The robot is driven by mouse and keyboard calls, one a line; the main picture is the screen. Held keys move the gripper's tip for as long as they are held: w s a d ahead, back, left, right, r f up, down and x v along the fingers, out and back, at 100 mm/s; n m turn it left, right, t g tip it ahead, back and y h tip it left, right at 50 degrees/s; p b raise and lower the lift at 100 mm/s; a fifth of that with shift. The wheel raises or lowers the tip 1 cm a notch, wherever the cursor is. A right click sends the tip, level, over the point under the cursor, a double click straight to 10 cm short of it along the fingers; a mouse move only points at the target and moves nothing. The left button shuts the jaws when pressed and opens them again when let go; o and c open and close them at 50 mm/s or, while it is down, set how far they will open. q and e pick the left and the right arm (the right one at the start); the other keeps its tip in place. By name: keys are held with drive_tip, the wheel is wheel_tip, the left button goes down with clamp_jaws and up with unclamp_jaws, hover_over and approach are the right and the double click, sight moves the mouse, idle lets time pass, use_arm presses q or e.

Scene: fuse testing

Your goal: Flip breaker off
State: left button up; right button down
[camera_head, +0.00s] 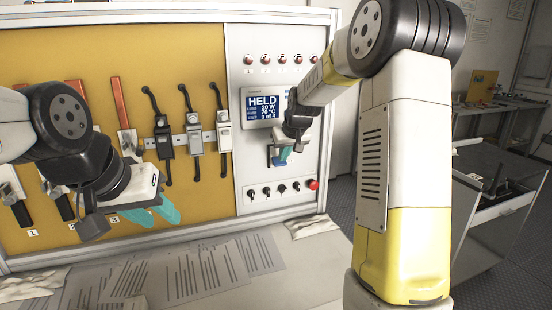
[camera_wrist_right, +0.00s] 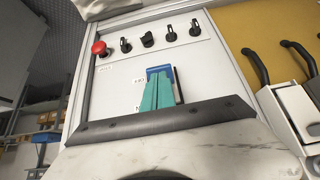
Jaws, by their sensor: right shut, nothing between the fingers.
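The breaker (camera_head: 270,160) is a small blue and dark unit on the light grey control panel, below the display. In the right wrist view its blue top (camera_wrist_right: 159,70) shows behind my fingers, with a dark edge on the right. My right gripper (camera_head: 282,157) is in front of it; its teal fingers (camera_wrist_right: 155,93) are together with nothing between them. They cover most of the breaker, so the lever position and any contact are unclear. My left gripper (camera_head: 152,212) hangs at the left before the yellow board, its teal fingers pointing right and holding nothing visible.
The display (camera_head: 264,105) reads HELD. A row of black knobs (camera_head: 281,188) and a red button (camera_head: 314,184) sit below the breaker. Several fuse holders (camera_head: 194,135) line the yellow board. Papers (camera_head: 205,272) lie on the bench.

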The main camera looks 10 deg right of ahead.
drive_tip(key=shift+r, duration=0.1)
drive_tip(key=s+d+r, duration=0.2)
drive_tip(key=s+r, duration=0.5)
drive_tip(key=s, duration=0.4)
idle(0.4)
drive_tip(key=s+a+f+m, duration=0.1)
drive_tip(key=s+a, duration=0.1)
drive_tip(key=s, duration=2.5)
drive_tip(key=shift+a+f+m+g+y, duration=0.2)
drive_tip(key=shift+f+m+g+y, duration=0.1)
drive_tip(key=shift+y, duration=0.1)
drive_tip(key=shift+w+r, duration=0.1)
